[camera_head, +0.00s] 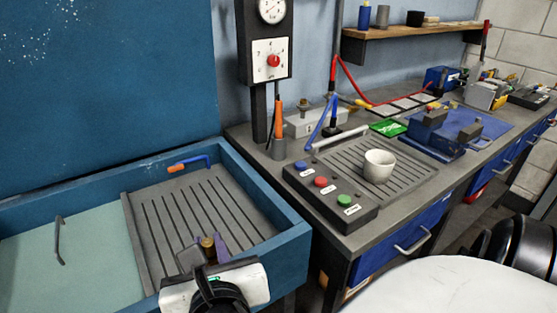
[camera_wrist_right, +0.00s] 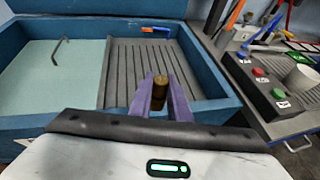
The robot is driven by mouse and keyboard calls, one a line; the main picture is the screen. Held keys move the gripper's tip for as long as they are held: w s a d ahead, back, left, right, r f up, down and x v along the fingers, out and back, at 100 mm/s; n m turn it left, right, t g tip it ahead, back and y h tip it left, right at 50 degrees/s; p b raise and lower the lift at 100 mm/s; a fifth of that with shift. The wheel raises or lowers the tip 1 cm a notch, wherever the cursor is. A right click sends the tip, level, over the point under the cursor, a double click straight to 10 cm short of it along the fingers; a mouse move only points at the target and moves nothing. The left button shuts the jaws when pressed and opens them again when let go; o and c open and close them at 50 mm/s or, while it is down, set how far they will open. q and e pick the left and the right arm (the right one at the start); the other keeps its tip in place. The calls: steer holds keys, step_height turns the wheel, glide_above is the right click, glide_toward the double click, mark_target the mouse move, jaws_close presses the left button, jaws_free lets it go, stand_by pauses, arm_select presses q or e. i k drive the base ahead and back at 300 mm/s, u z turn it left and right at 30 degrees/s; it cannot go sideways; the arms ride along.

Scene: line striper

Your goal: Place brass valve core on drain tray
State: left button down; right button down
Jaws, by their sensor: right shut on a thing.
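The brass valve core (camera_head: 208,243) is a small brass cylinder, standing upright between the fingers of my right gripper (camera_head: 206,252). In the right wrist view the valve core (camera_wrist_right: 160,82) shows between the two purple fingers of the gripper (camera_wrist_right: 161,92), which is shut on it. The grey slotted drain tray (camera_head: 165,222) lies in the right part of the blue basin. The gripper is over the near edge of this tray; the gap below the core is hard to judge. The tray (camera_wrist_right: 125,65) also shows behind the core in the wrist view. My left gripper is not in view.
The blue basin wall (camera_head: 283,222) surrounds the tray. A blue and orange tool (camera_head: 190,164) lies at the tray's back edge. A dark handle (camera_head: 59,240) is on the pale left panel. The bench at right holds a button box (camera_head: 330,196) and white cup (camera_head: 378,166).

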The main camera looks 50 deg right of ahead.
mark_target(381, 147)
steer(key=u, duration=1.85)
steer(key=k, duration=1.8)
steer(key=z, duration=2.45)
steer(key=i, duration=0.5)
steer(key=u, duration=0.05)
